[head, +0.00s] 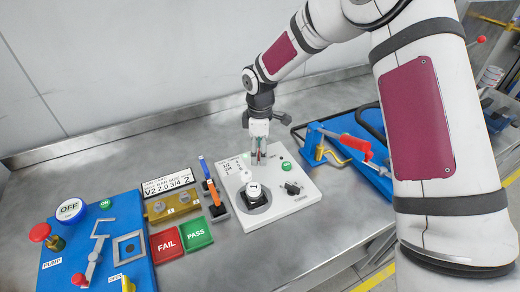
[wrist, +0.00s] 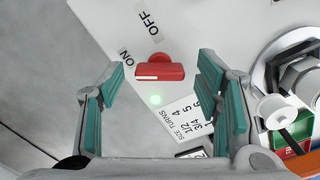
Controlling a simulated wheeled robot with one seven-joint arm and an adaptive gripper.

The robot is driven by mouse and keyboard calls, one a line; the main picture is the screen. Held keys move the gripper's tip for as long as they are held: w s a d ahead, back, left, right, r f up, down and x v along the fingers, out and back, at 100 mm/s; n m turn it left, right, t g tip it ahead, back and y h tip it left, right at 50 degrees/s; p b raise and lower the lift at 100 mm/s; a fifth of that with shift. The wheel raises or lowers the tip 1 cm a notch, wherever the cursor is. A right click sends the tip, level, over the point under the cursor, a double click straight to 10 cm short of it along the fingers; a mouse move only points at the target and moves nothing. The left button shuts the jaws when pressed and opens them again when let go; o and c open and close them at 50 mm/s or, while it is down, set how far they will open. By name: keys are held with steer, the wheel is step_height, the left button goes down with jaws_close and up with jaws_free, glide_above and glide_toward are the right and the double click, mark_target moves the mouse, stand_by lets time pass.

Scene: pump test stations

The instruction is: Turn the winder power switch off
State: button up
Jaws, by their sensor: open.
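The winder panel (head: 292,203) is a white board on the metal bench. In the wrist view its red power switch (wrist: 160,69) sits between my fingers, with a short white mark on the left part of its bar. The ON label (wrist: 125,57) is at its upper left and the OFF label (wrist: 147,22) is above it. I cannot tell which label the switch points to. A small green light (wrist: 155,100) glows below it. My gripper (head: 258,158) is open over the panel's far left part, its teal pads (wrist: 165,95) apart from the switch on both sides. In the head view it hides the switch.
The panel also holds a white winder hub (head: 254,190), a green button (head: 286,166) and a black knob (head: 292,188). Left are FAIL (head: 166,244) and PASS (head: 196,234) buttons and a blue pump station (head: 128,214). A blue fixture (head: 345,160) stands right.

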steer(key=shift+f, duration=0.2)
steer(key=shift+c, duration=0.3)
steer(key=c, duration=1.1)
steer(key=shift+m, duration=0.3)
steer(key=m+b, duration=0.1)
steer(key=m, duration=0.4)
steer(key=shift+b, duration=0.35)
steer(key=m+b, duration=0.1)
steer(key=m, duration=0.5)
steer(key=shift+m, duration=0.3)
steer(key=o, duration=1.2)
steer(key=shift+c, duration=0.2)
